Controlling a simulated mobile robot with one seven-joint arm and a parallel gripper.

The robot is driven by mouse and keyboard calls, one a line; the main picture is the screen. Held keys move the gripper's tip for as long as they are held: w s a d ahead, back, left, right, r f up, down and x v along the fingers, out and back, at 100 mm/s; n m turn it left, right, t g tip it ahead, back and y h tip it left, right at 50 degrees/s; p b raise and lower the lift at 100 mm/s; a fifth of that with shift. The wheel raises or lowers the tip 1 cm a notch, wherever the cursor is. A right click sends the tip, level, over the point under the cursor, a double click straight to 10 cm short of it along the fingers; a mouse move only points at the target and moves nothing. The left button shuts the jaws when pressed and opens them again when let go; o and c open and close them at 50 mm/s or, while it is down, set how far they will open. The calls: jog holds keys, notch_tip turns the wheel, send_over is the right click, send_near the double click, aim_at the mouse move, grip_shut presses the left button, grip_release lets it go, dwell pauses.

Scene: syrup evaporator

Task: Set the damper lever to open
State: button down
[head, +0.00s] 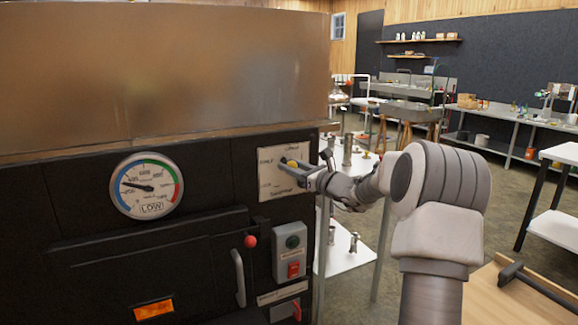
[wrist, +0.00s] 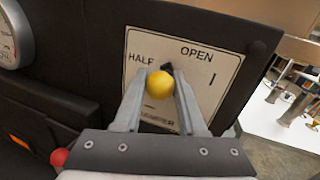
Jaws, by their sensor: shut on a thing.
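The damper plate (head: 270,183) is a pale label on the black front of the evaporator, right of the gauge. In the wrist view the plate (wrist: 205,70) reads HALF at upper left and OPEN at upper right, with a mark under OPEN. The damper lever's yellow knob (wrist: 161,88) sits between my fingers, in front of a dark pivot on the plate. My gripper (head: 294,167) reaches the plate from the right and is shut on this knob; it also fills the wrist view's middle (wrist: 160,95). Fingers hide part of the plate, and I cannot tell the lever's exact setting.
A round gauge (head: 147,186) marked LOW is at left. Below the plate are a red-knobbed lever (head: 250,241), a door handle (head: 239,278) and a green-and-red button box (head: 290,252). A white table (head: 343,258) stands right of the evaporator.

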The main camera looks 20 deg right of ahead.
jog(key=shift+w+d+r+m+t+h+p, duration=0.15)
jog(key=shift+d+r+m+t+p, duration=0.2)
jog(key=shift+d+m+p, duration=0.9)
jog(key=shift+s+d+r+m+t+h+p, duration=0.1)
jog(key=shift+d+r+m+t+p, duration=0.25)
jog(key=shift+d+m+p, duration=0.95)
jog(key=shift+w+d+r+m+t+h+p, duration=0.15)
jog(key=shift+d+r+m+t+p, duration=0.2)
jog(key=shift+d+m+p, duration=0.9)
jog(key=shift+s+a+m+p, duration=0.1)
jog(key=shift+a+m+p, duration=0.3)
jog(key=shift+m+p, duration=0.1)
jog(key=shift+c, duration=2.4)
grip_release()
jog(key=p+v, duration=0.1)
jog(key=v, duration=1.6)
jog(key=shift+s, duration=0.25)
